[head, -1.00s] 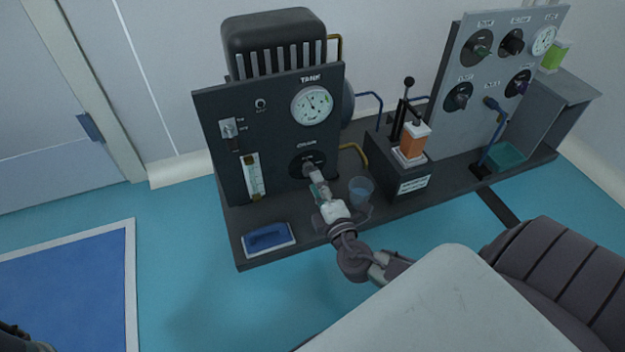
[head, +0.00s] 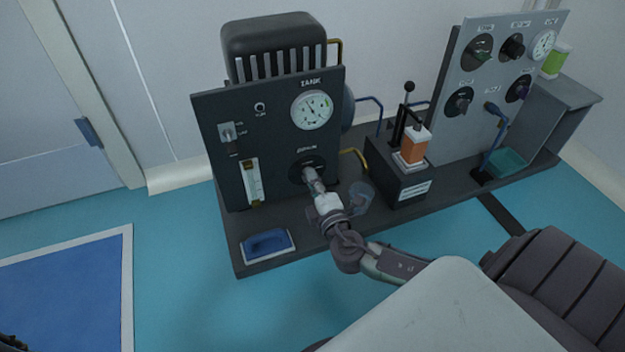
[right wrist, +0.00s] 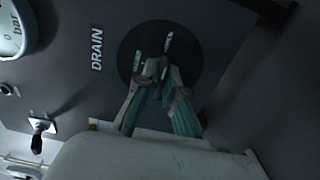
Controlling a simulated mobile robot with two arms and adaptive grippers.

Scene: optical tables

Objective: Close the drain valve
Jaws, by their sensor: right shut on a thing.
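The drain valve (head: 304,168) is a round black dial under a "DRAIN" label on the dark tank panel (head: 230,185). In the right wrist view the dial (right wrist: 190,45) shows with light marks on its face and a knob at its middle. My right gripper (head: 311,178) is at the dial, and its fingers (right wrist: 156,82) are closed around the knob, hiding most of it. Which way the knob points is hard to tell. Only a dark bit of my left arm shows at the lower left edge of the head view; its gripper is not visible.
A clear cup (head: 362,194) stands close beside my right wrist. A black box (head: 400,185) with a lever and an orange container stands to the right. A pressure gauge (head: 312,110) sits above the dial.

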